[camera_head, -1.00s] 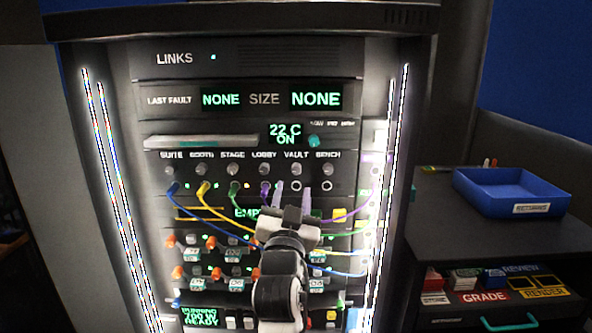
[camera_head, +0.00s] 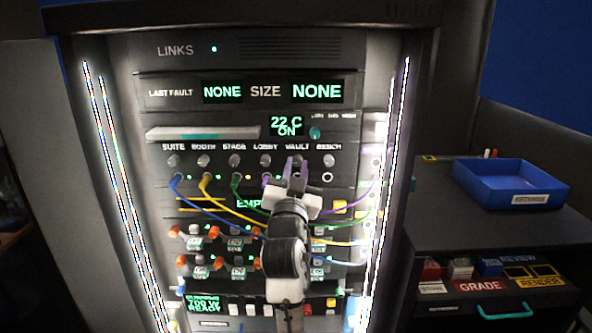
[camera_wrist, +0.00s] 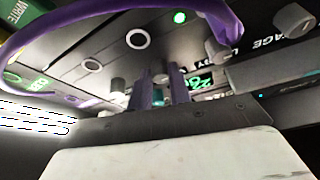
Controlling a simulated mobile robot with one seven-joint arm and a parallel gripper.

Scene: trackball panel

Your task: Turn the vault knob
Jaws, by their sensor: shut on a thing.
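The vault knob (camera_head: 298,160) is a small grey knob under the VAULT label, fifth in a row on the dark rack panel. My gripper (camera_head: 297,164) comes up from below, with its two fingers on either side of this knob and shut on it. In the wrist view my gripper's fingers (camera_wrist: 160,88) point into the panel and mostly hide the knob between them. Which way the knob points cannot be told.
The lobby knob (camera_head: 266,160) and bench knob (camera_head: 329,160) stand close on either side. A purple cable (camera_wrist: 75,18) loops near my gripper in the wrist view. Coloured cables droop across the panel below. A blue tray (camera_head: 510,187) sits on the cabinet at right.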

